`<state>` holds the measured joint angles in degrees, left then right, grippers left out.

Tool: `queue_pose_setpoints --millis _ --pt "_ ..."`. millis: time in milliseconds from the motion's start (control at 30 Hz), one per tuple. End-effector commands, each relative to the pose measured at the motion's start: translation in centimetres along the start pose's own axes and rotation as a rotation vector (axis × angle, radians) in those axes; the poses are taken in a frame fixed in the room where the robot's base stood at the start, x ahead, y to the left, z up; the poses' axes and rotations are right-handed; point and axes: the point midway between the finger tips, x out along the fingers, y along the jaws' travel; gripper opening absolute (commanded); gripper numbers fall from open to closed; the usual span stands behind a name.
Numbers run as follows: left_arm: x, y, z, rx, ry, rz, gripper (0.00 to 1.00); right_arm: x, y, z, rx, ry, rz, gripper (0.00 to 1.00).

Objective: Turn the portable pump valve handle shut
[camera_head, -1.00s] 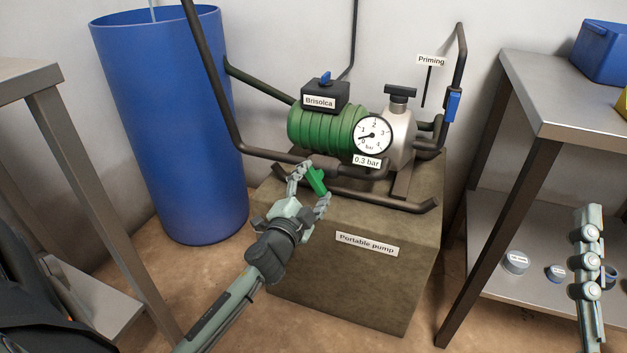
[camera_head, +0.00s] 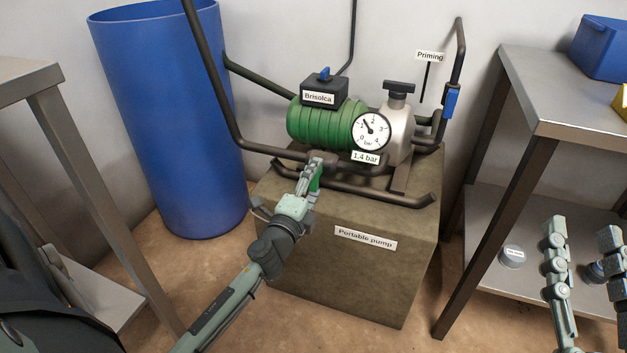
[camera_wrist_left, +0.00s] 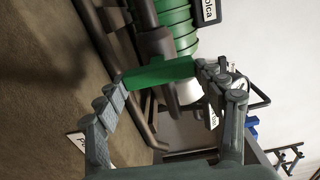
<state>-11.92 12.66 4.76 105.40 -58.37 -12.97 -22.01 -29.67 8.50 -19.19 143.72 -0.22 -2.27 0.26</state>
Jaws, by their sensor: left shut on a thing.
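The green valve handle (camera_head: 316,182) sits on the dark pipe at the front of the portable pump, whose green ribbed motor (camera_head: 318,124) is behind it. My left gripper (camera_head: 313,177) is shut on the handle, partly hiding it. In the left wrist view the green handle (camera_wrist_left: 160,73) lies between the two fingers (camera_wrist_left: 160,85), touching or nearly touching both at its ends. The pressure gauge (camera_head: 371,130) stands above right of the handle, with a label (camera_head: 366,157) reading 1.4 bar. My right gripper (camera_head: 583,235) is at the lower right, fingers apart, away from the pump.
The pump stands on a brown block (camera_head: 350,280) labelled Portable pump. A tall blue barrel (camera_head: 165,130) is at the left. A metal shelf (camera_head: 560,100) is at the right, with a small round container (camera_head: 512,255) on its lower level. A blue lever (camera_head: 451,102) is on the pipe near the Priming sign.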

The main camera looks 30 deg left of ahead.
Motion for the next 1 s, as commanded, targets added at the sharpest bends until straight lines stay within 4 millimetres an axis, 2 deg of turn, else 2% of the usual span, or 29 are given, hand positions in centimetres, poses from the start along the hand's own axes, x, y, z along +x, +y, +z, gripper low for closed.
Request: queue_pose_setpoints --millis 433,467,600,1000 --pt "0.01 0.01 0.11 0.020 -0.002 0.000 0.41 -0.02 -0.03 -0.01 0.000 -0.001 -0.001 0.40" --pt "0.00 0.01 0.11 0.020 -0.002 0.000 0.73 -0.02 -0.03 -0.02 0.000 -0.001 -0.001 0.40" --pt "0.00 0.01 0.11 0.017 -0.002 0.000 0.90 -0.03 -0.04 -0.02 0.000 -0.001 -0.001 0.40" --pt "-0.55 0.09 0.05 0.012 -0.001 0.001 0.90 -0.03 0.06 -0.06 -0.003 0.001 0.000 0.40"
